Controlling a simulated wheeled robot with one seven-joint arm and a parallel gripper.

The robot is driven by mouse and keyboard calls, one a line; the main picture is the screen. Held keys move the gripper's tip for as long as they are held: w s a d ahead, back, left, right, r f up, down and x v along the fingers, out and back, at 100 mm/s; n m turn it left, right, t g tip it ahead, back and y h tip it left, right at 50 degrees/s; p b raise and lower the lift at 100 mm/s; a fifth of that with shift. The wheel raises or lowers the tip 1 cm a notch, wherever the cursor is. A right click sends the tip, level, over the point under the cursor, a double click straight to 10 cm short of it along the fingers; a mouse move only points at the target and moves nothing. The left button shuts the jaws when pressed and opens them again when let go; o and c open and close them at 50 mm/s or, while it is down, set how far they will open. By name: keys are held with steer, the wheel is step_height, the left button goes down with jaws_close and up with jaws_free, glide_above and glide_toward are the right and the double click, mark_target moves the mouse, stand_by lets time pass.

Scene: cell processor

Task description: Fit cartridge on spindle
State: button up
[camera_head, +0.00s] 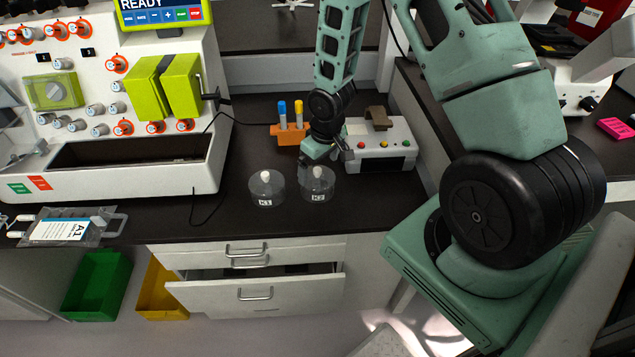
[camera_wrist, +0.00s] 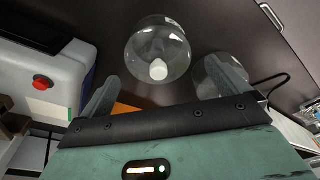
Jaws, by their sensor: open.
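Two clear round containers with white knobs stand on the dark bench. They are labelled K1 (camera_head: 266,188) and K2 (camera_head: 317,184); which part is the cartridge is not marked. My gripper (camera_head: 316,158) points down just above and behind K2. In the wrist view my gripper (camera_wrist: 168,70) is open, its two fingers apart with nothing held. One clear container, apparently K2 (camera_wrist: 158,50), shows beyond and between the fingertips. The other (camera_wrist: 207,76) is partly hidden by the right finger. The white processor (camera_head: 110,130) stands at the left, its screen reading READY. I cannot clearly identify a spindle.
An orange rack (camera_head: 290,137) with blue and yellow-topped tubes stands behind the containers. A white button box (camera_head: 378,158) is close to my gripper's right. A bag labelled A1 (camera_head: 70,228) lies at front left. A drawer (camera_head: 255,293) below is partly open.

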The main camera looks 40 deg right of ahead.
mark_target(318, 169)
steer(key=shift+w+f+p, duration=0.2)
steer(key=shift+f+p, duration=0.05)
steer(key=shift+f, duration=0.7)
steer(key=shift+w+f+p, duration=0.25)
steer(key=shift+f, duration=0.65)
steer(key=shift+w+f+p, duration=0.2)
steer(key=shift+f+p, duration=0.05)
steer(key=shift+f, duration=0.7)
steer(key=shift+c, duration=0.3)
steer(key=c, duration=0.8)
steer(key=shift+o, duration=0.2)
steer(key=shift+r, duration=0.15)
step_height(318, 169, up, 10)
steer(key=shift+f+b, duration=0.1)
steer(key=shift+b, duration=0.5)
